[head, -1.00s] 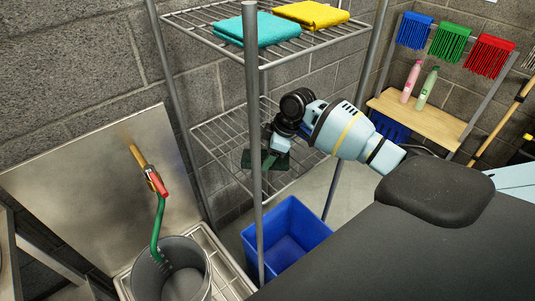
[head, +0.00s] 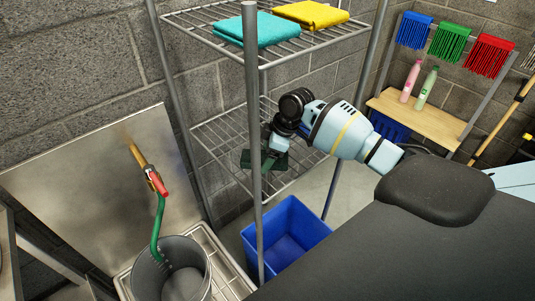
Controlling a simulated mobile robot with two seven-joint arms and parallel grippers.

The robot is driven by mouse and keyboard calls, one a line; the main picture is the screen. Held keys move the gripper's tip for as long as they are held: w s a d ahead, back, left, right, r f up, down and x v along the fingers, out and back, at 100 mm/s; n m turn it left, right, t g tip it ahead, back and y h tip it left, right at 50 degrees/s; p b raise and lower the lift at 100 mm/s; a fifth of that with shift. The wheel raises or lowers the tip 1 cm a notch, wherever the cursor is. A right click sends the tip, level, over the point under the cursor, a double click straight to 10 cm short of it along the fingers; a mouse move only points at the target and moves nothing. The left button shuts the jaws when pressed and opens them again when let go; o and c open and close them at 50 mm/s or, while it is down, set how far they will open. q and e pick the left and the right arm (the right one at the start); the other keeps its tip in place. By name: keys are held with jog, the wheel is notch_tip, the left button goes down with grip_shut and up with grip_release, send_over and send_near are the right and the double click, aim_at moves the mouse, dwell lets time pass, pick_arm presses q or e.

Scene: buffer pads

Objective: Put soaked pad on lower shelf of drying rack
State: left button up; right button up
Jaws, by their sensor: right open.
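The drying rack (head: 168,92) is a grey metal frame with an upper and a lower wire shelf. A dark green pad (head: 250,160) is at the lower shelf (head: 212,135), partly hidden by a rack post and by my gripper. It appears to lie on the wires. My right gripper (head: 270,156) reaches in between the shelves with its jaws open, right at the pad. I cannot tell whether its fingers touch the pad. My left gripper is not in view.
A teal cloth (head: 265,30) and a yellow cloth (head: 312,14) lie on the upper shelf. A front post (head: 252,110) stands close to my right gripper.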

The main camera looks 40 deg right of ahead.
jog(key=v, duration=1.2)
jog(key=shift+p, duration=0.45)
jog(key=shift+f, duration=0.1)
